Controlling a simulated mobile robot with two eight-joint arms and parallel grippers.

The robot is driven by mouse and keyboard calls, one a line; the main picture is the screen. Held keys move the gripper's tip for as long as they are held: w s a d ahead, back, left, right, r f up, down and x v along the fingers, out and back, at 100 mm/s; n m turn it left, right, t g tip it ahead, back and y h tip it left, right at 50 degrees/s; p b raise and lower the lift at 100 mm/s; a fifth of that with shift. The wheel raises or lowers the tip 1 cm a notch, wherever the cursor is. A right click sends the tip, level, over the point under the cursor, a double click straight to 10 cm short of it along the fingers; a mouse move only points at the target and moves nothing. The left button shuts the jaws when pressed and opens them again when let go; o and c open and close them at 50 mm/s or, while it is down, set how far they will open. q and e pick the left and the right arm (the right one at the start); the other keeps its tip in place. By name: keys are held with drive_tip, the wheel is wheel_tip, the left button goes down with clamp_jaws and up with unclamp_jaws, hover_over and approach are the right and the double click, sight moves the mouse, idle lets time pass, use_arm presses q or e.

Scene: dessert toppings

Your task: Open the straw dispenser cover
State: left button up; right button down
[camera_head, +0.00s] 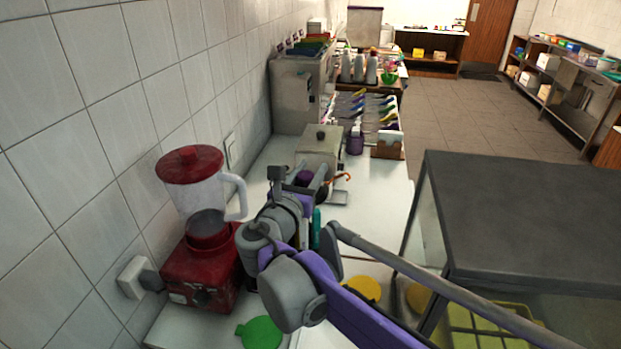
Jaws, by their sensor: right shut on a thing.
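A beige box-shaped dispenser with a dark knob on its cover (320,139) stands on the white counter, beyond my right arm; I take it to be the straw dispenser. A small orange-red curved piece (345,178) shows at its front right. My right gripper (322,175) reaches in from the lower right to the near side of the dispenser. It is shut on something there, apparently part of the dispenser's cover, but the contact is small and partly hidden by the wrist. The cover looks level. My left gripper is not in view.
A red blender (203,262) stands near left by the tiled wall. A dark-topped glass case (530,215) fills the right. Beyond the dispenser stand a purple container (355,141), a rack of colourful utensils (365,107) and a grey machine (297,92). Green and yellow discs lie in front.

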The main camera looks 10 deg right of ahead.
drive_tip(key=shift+r+p, duration=0.5)
drive_tip(key=shift+r, duration=0.95)
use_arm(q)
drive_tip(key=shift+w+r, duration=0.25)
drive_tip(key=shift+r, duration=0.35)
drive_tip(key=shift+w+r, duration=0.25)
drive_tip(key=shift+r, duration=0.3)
use_arm(e)
drive_tip(key=shift+c, duration=2.1)
unclamp_jaws()
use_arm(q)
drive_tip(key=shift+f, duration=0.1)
use_arm(e)
drive_tip(key=shift+s, duration=0.15)
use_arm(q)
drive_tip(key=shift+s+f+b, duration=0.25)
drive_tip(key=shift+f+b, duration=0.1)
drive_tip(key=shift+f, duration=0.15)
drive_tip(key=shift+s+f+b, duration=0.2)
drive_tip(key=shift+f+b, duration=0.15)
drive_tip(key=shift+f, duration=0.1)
use_arm(e)
drive_tip(key=v, duration=1)
drive_tip(key=shift+s+a, duration=0.2)
drive_tip(key=shift+s, duration=0.05)
drive_tip(key=shift+f, duration=0.1)
